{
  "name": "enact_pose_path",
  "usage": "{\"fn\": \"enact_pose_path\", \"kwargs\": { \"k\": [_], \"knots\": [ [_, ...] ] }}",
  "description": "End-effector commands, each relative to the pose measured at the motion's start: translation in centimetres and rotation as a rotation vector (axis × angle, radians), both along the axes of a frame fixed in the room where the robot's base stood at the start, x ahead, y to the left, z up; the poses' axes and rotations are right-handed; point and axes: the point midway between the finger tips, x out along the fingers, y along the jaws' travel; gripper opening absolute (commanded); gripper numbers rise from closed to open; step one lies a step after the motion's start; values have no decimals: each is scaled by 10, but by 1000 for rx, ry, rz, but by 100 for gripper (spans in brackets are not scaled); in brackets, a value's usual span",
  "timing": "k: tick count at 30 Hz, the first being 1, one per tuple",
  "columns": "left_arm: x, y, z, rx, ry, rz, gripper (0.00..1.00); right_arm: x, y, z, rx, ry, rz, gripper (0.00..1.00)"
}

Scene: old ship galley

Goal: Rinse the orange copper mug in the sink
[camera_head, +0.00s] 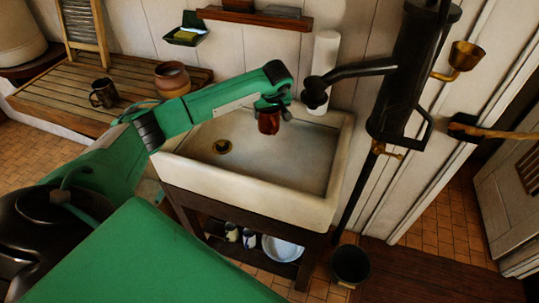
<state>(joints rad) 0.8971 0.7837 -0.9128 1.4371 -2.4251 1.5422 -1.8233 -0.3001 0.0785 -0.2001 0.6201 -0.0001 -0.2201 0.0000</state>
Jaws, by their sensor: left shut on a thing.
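The mug looks roughly upright and hangs apart from the basin floor. The mug's far side and part of its rim are hidden by the gripper. The sink basin looks empty, with a brass drain (222,147) at its left. My right gripper is not in view.
A dark mug (103,93) and a brown pot (172,79) stand on the wooden drainboard (60,88). A white paper roll (324,60) stands behind the sink. A black bucket (351,265) is on the floor at right. A brass cup (464,57) hangs beside the pump.

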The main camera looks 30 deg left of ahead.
Motion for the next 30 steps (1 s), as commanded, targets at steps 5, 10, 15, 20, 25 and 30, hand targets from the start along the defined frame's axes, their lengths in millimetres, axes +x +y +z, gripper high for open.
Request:
{"fn": "enact_pose_path", "kwargs": {
  "k": [5,10,15,20,25,30],
  "knots": [
    [0,0,0,0,0,0,43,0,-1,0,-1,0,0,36],
    [0,0,0,0,0,0,43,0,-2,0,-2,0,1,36],
    [0,0,0,0,0,0,43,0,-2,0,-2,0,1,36],
    [0,0,5,0,-1,0,43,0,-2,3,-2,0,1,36],
    [0,0,21,1,-2,1,43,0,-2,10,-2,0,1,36],
    [1,0,38,1,-2,1,43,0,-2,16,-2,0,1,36]
  ]
}}
